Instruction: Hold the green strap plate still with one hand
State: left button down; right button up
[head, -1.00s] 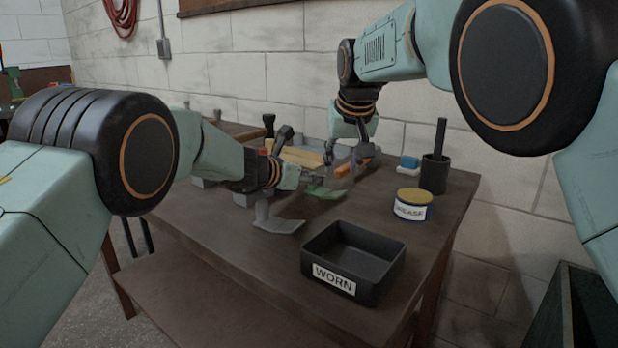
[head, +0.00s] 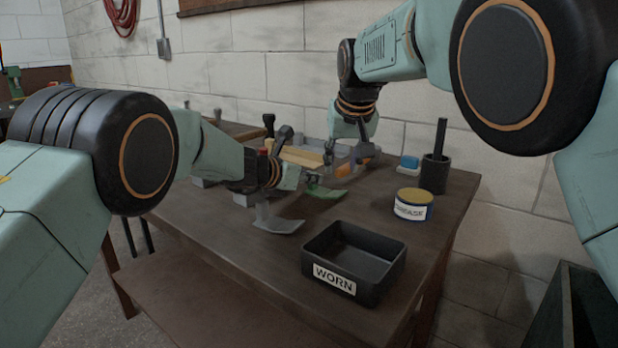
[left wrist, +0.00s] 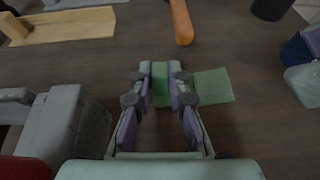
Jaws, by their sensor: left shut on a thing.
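The green strap plate (head: 325,191) lies low at the bench top, right of my left gripper in the head view. In the left wrist view the green strap plate (left wrist: 213,87) shows between the fingers and sticks out to the right. My left gripper (left wrist: 160,73) is shut on it; in the head view this gripper (head: 304,184) reaches in from the left, partly hidden by its wrist. My right gripper (head: 361,155) is above the bench behind the plate, near an orange handle (head: 343,170). Its fingers are too small to read.
A black bin marked WORN (head: 354,258) stands at the front of the bench (head: 215,245). A grease tin (head: 412,205) and a dark cup (head: 434,174) stand at right. A grey bracket (head: 278,224) is in front of my left gripper. Bench between bin and tin is clear.

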dwell(0.3)
pick_arm(q)
jog(key=c, duration=1.2)
grip_release()
jog(key=shift+s, duration=0.1)
